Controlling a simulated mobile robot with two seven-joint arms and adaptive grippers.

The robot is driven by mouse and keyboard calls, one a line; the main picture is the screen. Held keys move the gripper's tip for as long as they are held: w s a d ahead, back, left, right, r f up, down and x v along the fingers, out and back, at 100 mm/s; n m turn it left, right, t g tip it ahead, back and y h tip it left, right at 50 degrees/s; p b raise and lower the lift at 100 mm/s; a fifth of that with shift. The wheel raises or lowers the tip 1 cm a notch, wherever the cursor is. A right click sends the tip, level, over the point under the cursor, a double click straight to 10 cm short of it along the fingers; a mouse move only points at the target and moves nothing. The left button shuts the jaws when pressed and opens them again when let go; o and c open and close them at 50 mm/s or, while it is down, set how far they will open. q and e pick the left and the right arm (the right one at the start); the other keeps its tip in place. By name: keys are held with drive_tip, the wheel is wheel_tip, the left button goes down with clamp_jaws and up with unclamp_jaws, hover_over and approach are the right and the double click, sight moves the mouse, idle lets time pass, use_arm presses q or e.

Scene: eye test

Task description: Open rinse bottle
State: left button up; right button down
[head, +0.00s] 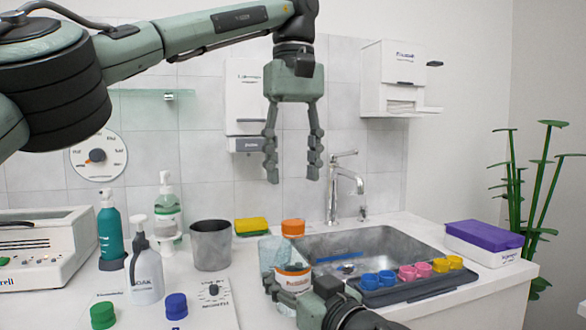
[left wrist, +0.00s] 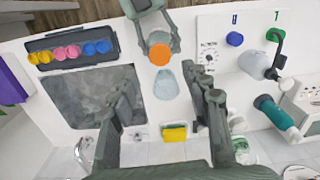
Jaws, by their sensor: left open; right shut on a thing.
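The rinse bottle (head: 293,282) stands upright on the counter left of the sink, with a white and orange label. Its orange cap (head: 292,228) appears to be on top; the part between cap and label is pale and hard to make out. In the left wrist view the cap (left wrist: 160,54) shows from above. My right gripper (head: 290,296) is shut on the bottle low down, and it also shows in the left wrist view (left wrist: 157,34). My left gripper (head: 292,178) is open and empty, pointing down above the cap, apart from it.
A clear cup (left wrist: 166,83) stands close beside the bottle. A metal beaker (head: 210,246), a sponge (head: 251,226), and pump bottles (head: 145,274) are to the left. The sink (head: 385,243) and a tray of coloured pieces (head: 405,290) are to the right.

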sight(293, 222)
use_arm(q)
drive_tip(key=m, duration=0.4)
drive_tip(key=shift+m, duration=0.4)
drive_tip(key=m, duration=0.5)
drive_tip(key=shift+f, duration=4)
drive_tip(key=shift+c, duration=0.3)
